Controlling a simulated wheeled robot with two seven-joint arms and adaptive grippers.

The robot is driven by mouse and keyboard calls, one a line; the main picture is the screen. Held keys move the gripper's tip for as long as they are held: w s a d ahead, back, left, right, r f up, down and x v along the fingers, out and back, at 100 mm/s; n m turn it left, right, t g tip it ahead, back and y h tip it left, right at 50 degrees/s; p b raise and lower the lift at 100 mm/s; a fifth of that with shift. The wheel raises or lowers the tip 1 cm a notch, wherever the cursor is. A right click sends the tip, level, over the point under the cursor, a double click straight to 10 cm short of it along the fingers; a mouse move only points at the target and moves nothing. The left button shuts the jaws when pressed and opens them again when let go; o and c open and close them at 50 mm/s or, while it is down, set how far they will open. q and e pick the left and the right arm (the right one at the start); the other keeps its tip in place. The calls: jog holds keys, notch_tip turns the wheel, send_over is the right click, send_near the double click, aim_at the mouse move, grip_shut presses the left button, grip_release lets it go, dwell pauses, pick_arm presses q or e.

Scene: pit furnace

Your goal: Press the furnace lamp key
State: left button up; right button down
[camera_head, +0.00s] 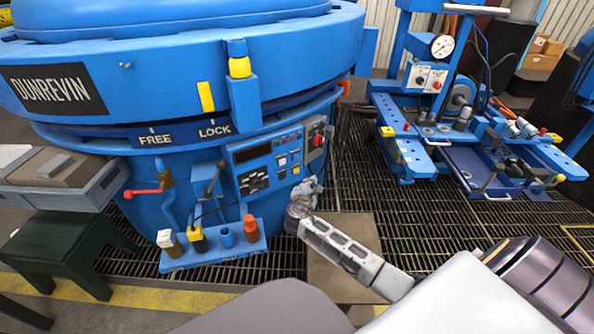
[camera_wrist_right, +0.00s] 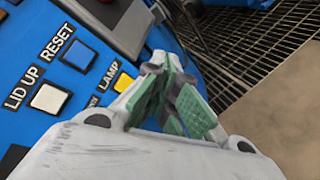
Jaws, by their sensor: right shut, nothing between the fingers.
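The furnace lamp key (camera_wrist_right: 123,83) is a yellow square key below the label LAMP on the blue control panel (camera_wrist_right: 25,45), in the right wrist view. Part of the key is hidden behind my right gripper (camera_wrist_right: 166,70). The gripper is shut and empty, with its green-padded fingers close beside the key. I cannot tell whether they touch it. In the head view my right gripper (camera_head: 306,188) is at the lower right of the panel (camera_head: 265,149) on the furnace front. My left gripper is not in view.
A white LID UP key (camera_wrist_right: 50,98) and a blue RESET key (camera_wrist_right: 79,54) are nearby. A blue shelf with handles (camera_head: 215,254) juts out below the panel. A blue workbench (camera_head: 440,155) stands at the right. Grating and a brown plate (camera_head: 345,235) cover the floor.

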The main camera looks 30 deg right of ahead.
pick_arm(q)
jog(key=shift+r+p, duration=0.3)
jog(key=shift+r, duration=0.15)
pick_arm(e)
jog(key=shift+s, duration=0.6)
jog(key=s+a+f+m+g+y, duration=0.3)
jog(key=s+a+f+m+y, duration=0.2)
jog(key=s+a, duration=0.5)
jog(key=s+a+f+m+g+y, duration=0.4)
jog(key=s+a, duration=0.4)
jog(key=s, duration=0.4)
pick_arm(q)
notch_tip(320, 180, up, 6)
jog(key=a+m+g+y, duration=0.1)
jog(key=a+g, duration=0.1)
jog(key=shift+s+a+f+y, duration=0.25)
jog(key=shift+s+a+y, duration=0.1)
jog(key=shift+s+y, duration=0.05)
pick_arm(e)
jog(key=s+a+r+m+y, duration=0.3)
jog(key=s+a+m+y, duration=0.1)
jog(key=s+a, duration=0.3)
jog(key=shift+s+r, duration=0.2)
jog(key=shift+s, duration=0.5)
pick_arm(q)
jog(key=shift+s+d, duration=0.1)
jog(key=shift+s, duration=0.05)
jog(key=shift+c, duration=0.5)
pick_arm(e)
jog(key=shift+s+d, duration=0.1)
